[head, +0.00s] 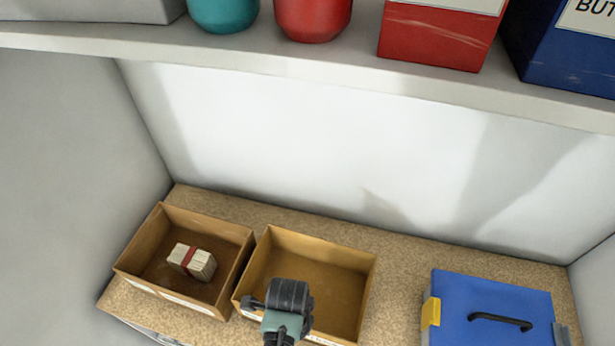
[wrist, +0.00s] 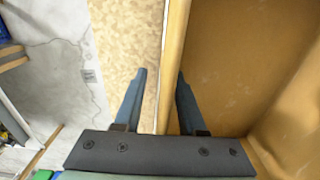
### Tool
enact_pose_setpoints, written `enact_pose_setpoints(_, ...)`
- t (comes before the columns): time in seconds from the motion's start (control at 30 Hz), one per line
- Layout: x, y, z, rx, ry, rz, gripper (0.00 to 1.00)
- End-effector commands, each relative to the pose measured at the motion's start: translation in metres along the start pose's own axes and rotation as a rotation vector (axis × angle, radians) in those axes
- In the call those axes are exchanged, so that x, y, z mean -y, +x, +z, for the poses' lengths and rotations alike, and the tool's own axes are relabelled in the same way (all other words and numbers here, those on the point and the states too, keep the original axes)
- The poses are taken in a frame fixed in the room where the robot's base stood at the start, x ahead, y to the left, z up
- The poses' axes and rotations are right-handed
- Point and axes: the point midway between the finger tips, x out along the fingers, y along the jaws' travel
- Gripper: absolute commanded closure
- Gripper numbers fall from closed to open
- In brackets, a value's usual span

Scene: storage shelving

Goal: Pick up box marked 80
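Two open cardboard boxes stand side by side on the speckled shelf. The left box (head: 142,240) holds a small pale bundle with a red band. The right box (head: 318,244) looks empty. Both have pale labels on the front, but I cannot read a number on either. My gripper (wrist: 161,72) is at the right box's front left in the head view, where its fingertips are hidden. In the wrist view, the fingers are apart and straddle a wall of an empty-looking box (wrist: 245,60). One finger is outside, one inside, with a gap at the outer finger.
A blue toolbox (head: 490,300) with a black handle stands to the right. An upper shelf (head: 300,62) overhangs, carrying a teal pot, a red pot, and red and blue boxes. Bare shelf surface (head: 400,262) lies between the right box and toolbox.

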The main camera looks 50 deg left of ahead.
Motion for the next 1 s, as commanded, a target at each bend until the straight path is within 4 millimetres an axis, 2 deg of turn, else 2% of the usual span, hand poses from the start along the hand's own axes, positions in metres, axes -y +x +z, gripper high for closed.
enact_pose_setpoints(0.2, 0.0003, 0.0006, 0.0001, 0.000, 0.000, -0.001, 0.62)
enact_pose_setpoints(0.4, 0.0003, 0.0004, 0.0001, 0.000, 0.000, -0.001, 0.98)
enact_pose_setpoints(0.43, 0.0003, 0.0004, 0.0002, 0.000, 0.000, -0.001, 1.00)
enact_pose_setpoints(1.0, 0.0002, 0.0003, 0.0001, 0.000, 0.000, 0.000, 1.00)
